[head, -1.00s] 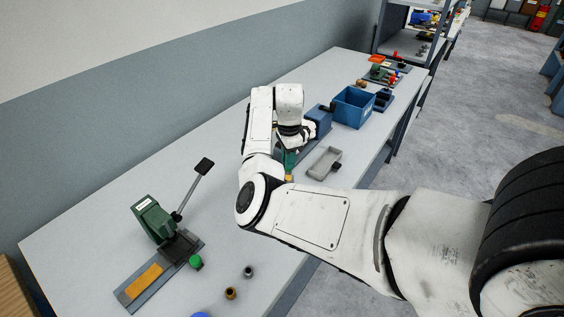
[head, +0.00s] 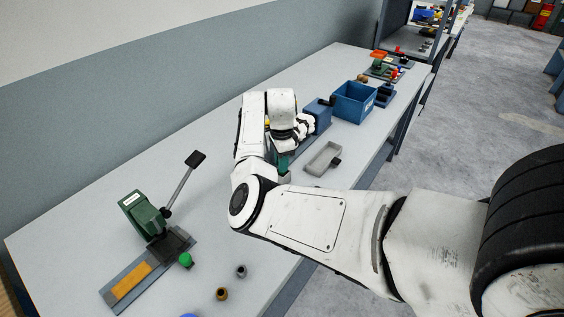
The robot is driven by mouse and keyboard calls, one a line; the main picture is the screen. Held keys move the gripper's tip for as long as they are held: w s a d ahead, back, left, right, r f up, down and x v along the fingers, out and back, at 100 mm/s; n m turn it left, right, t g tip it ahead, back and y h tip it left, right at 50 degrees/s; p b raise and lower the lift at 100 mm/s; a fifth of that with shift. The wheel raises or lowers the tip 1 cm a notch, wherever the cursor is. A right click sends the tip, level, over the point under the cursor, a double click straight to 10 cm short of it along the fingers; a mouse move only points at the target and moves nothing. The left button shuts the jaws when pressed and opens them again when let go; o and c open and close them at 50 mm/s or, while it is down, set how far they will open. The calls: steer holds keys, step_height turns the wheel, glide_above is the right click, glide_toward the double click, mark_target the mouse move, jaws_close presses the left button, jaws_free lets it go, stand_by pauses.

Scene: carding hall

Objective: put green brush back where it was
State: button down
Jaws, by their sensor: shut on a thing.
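My gripper (head: 284,147) is over the middle of the long bench, mostly hidden behind my own wrist and forearm. A small green part (head: 281,161) shows right under it and looks like the green brush. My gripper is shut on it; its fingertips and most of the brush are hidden. I cannot tell whether the brush touches the bench.
A grey tray (head: 323,158) lies right of my gripper. A blue machine (head: 317,115) and a blue bin (head: 354,102) stand beyond it. A green lever press (head: 146,215) stands front left, with a green knob (head: 185,260) and small cylinders (head: 241,271) nearby.

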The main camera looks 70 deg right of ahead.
steer(key=shift+f, duration=0.3)
steer(key=c, duration=1)
jaws_free()
steer(key=shift+o, duration=0.2)
steer(key=shift+r, duration=0.1)
step_height(320, 180, up, 12)
steer(key=shift+r+b, duration=0.25)
steer(key=shift+b, duration=1)
